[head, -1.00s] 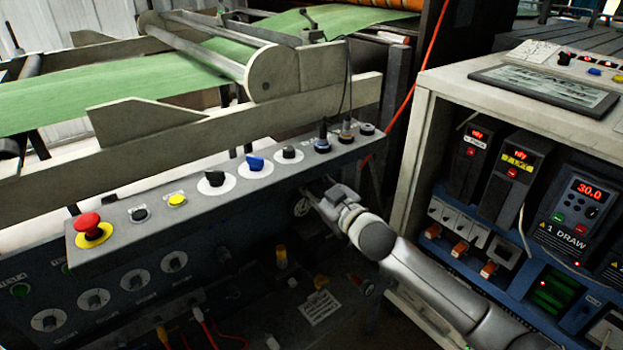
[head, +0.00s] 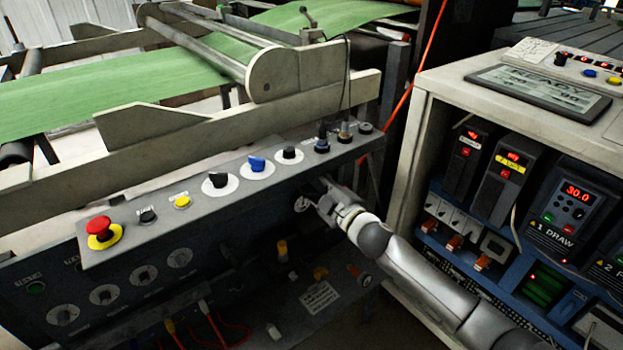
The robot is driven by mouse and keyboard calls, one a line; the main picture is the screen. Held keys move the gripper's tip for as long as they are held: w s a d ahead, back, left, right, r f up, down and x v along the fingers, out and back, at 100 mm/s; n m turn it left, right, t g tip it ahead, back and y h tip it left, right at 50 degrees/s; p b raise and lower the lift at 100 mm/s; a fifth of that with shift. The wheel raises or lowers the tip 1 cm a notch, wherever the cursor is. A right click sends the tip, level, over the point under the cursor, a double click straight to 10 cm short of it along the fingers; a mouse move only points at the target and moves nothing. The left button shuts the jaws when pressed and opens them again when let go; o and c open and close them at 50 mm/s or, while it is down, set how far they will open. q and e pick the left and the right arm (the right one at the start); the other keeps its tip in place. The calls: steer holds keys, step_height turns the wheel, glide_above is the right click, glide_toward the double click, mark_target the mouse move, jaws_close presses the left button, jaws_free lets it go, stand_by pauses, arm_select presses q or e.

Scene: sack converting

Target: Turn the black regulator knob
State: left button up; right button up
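The sloped grey control panel (head: 140,232) has several black knobs, among them one on a white disc (head: 217,181) and a smaller one (head: 290,154) further right. Below it, the dark front face carries several black knobs on pale round dials (head: 103,295). At its right end another pale round dial (head: 301,203) is partly hidden by my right gripper (head: 318,196). That gripper is right beside this dial, under the sloped panel's edge. Its fingertips are small and dark here, so I cannot tell if they touch a knob. My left gripper is not in view.
A red mushroom button (head: 98,226), a yellow button (head: 182,202) and a blue knob (head: 257,164) sit on the sloped panel. A cabinet (head: 440,88) with drive units stands close to my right arm. Coloured cables hang below the panel.

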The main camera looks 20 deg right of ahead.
steer(key=shift+f+n, duration=0.15)
steer(key=shift+n, duration=0.25)
steer(key=o, duration=1)
steer(key=shift+o, duration=0.2)
